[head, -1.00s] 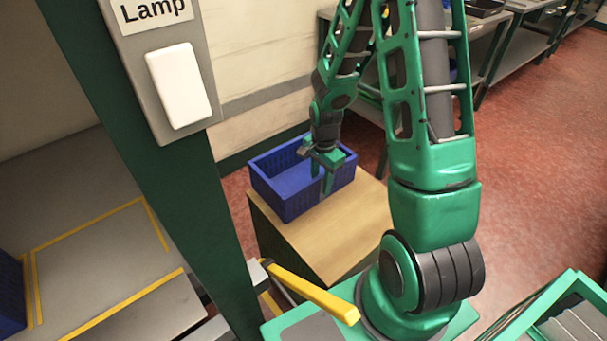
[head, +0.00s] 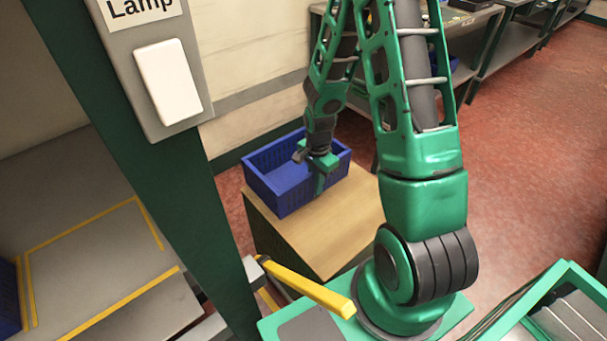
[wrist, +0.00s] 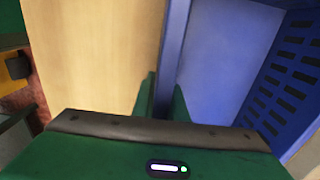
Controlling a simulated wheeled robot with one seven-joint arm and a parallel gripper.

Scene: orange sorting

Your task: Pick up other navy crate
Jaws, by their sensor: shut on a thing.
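A navy crate (head: 278,194) stands upright on a wooden-topped stand in the head view, and it looks empty. My gripper (head: 320,183) is at the crate's near right wall, pointing down. In the wrist view the crate wall (wrist: 172,50) runs between the two fingers of my gripper (wrist: 163,100), which are shut on it. The crate's inside shows to the right of that wall and the wood to the left. Another navy crate (head: 8,300) is partly in view at the far left edge, on a grey surface with yellow lines.
The wooden stand (head: 330,235) has bare top in front of the crate. A green post (head: 120,150) with a white switch stands at the left. A yellow bar (head: 310,287) juts out near my base. Grey benches (head: 490,50) line the back; red floor is open at right.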

